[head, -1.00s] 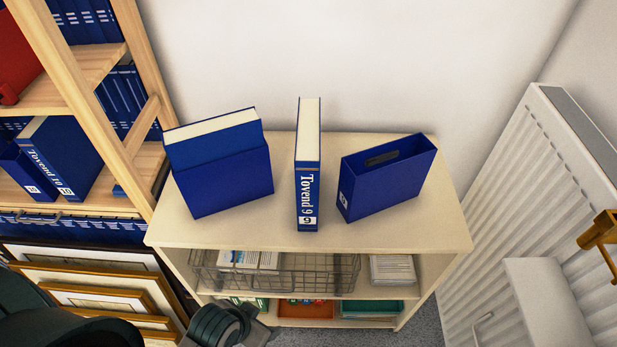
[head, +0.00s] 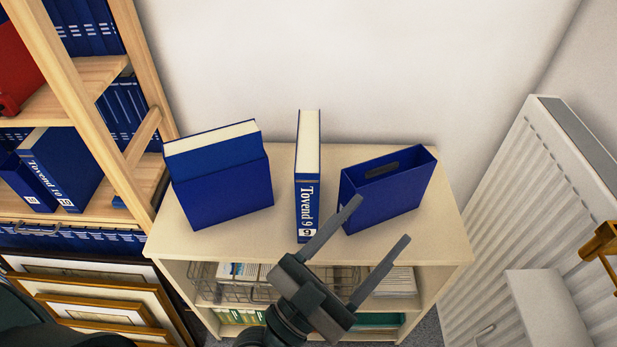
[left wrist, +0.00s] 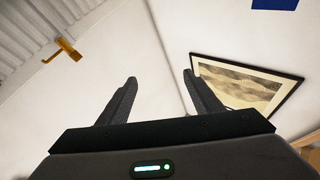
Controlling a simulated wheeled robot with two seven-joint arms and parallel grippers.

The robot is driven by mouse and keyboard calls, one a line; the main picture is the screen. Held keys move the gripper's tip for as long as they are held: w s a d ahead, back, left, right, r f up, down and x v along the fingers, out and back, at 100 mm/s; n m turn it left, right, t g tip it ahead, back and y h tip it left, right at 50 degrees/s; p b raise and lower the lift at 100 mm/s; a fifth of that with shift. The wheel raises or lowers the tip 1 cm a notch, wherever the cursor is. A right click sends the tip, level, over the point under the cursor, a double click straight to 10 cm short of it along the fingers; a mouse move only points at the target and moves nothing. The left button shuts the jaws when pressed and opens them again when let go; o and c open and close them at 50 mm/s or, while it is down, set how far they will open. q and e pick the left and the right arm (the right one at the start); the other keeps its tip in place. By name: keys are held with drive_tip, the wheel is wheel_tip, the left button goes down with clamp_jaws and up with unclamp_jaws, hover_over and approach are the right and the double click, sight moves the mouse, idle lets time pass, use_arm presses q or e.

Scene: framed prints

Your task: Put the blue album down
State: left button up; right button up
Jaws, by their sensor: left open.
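A blue album (head: 308,185) labelled "Tovend 9" stands upright on the cream shelf top (head: 250,236). To its left, another blue album (head: 210,139) sits in a blue slipcase (head: 222,193). To its right stands an empty blue slipcase (head: 388,192), its open top showing. My left gripper (head: 380,222) is open, with nothing between its fingers. In the head view it overlaps the front of the shelf unit, one fingertip in front of the empty slipcase's lower left corner. Its open fingers (left wrist: 160,88) also show in the left wrist view. My right gripper is not in view.
A wooden bookcase (head: 120,130) with blue binders, including "Tovend 10" (head: 62,170), stands at left. Framed prints (head: 95,300) lean below it. A wire basket (head: 235,285) is under the shelf top.

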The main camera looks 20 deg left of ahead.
use_arm(q)
drive_tip(key=w+a+r+n+t+y, duration=0.2)
drive_tip(key=a+r+n+t+y, duration=0.15)
drive_tip(key=a+n+y, duration=0.65)
wheel_tip(320, 180, down, 4)
drive_tip(key=n+g+y, duration=0.2)
drive_tip(key=y, duration=0.4)
drive_tip(key=g, duration=0.4)
approach(306, 185)
drive_tip(key=shift+w+d+f+y, duration=0.1)
drive_tip(key=shift+w+d+y, duration=0.05)
drive_tip(key=shift+w+y, duration=0.2)
drive_tip(key=p+x, duration=0.1)
drive_tip(key=x, duration=1)
drive_tip(key=shift+w, duration=0.2)
drive_tip(key=shift+w+p, duration=0.3)
drive_tip(key=shift+w, duration=0.1)
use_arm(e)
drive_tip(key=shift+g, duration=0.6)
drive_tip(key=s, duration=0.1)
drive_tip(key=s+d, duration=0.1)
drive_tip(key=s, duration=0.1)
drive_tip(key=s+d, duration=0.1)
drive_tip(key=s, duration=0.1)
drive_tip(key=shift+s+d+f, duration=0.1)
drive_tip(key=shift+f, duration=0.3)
